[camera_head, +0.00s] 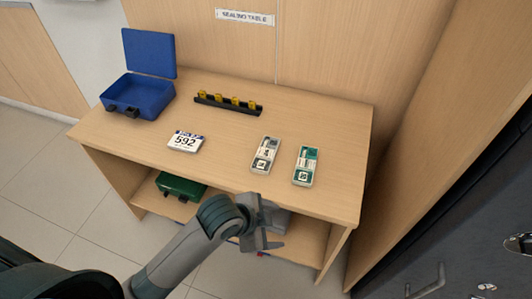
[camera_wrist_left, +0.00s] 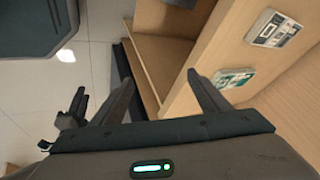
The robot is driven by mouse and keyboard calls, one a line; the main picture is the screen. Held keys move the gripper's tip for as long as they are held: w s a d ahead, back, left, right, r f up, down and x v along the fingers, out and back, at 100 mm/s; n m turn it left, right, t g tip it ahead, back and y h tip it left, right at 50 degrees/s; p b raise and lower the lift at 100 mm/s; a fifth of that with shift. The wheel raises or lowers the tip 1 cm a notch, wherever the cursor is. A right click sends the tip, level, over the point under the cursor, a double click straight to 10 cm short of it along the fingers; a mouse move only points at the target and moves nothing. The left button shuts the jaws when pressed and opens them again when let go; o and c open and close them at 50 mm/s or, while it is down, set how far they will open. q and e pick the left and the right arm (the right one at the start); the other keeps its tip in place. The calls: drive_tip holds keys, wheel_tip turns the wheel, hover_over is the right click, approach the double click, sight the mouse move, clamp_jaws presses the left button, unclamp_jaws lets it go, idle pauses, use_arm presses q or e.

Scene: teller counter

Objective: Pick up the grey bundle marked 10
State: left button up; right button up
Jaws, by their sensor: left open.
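The grey bundle (camera_head: 265,155) lies flat on the wooden table near its front edge, right of the middle in the head view. It also shows at the upper right of the left wrist view (camera_wrist_left: 272,28). Its mark is too small to read surely. A teal-green bundle (camera_head: 306,166) lies just right of it, apart from it; it also shows in the left wrist view (camera_wrist_left: 233,78). My left gripper (camera_head: 271,226) is open and empty, in front of the table's front edge, apart from both bundles. My right gripper is out of view.
A blue open case (camera_head: 148,95) stands at the table's back left. A black rack with several yellow pieces (camera_head: 228,104) lies at the back. A white block marked 592 (camera_head: 186,141) lies left. A green case (camera_head: 181,187) is on the lower shelf. A dark cabinet (camera_head: 470,200) stands right.

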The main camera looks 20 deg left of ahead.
sight(263, 159)
use_arm(q)
drive_tip(key=w+d+r+m, duration=0.2)
drive_tip(key=w+r+m, duration=0.7)
drive_tip(key=m, duration=0.5)
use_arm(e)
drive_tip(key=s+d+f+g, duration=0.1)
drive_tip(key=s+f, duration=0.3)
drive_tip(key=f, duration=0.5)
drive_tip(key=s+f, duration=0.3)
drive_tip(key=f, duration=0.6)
use_arm(q)
drive_tip(key=w+a+r+m+y, duration=0.2)
drive_tip(key=w+a+r+m, duration=0.1)
drive_tip(key=a, duration=0.3)
drive_tip(key=w+a+r+m+y, duration=0.2)
drive_tip(key=w+a+r+m, duration=0.1)
drive_tip(key=w+a+m, duration=0.2)
drive_tip(key=shift+w+a+r+g, duration=0.3)
drive_tip(key=shift+a+r+g, duration=0.1)
drive_tip(key=shift+a, duration=0.05)
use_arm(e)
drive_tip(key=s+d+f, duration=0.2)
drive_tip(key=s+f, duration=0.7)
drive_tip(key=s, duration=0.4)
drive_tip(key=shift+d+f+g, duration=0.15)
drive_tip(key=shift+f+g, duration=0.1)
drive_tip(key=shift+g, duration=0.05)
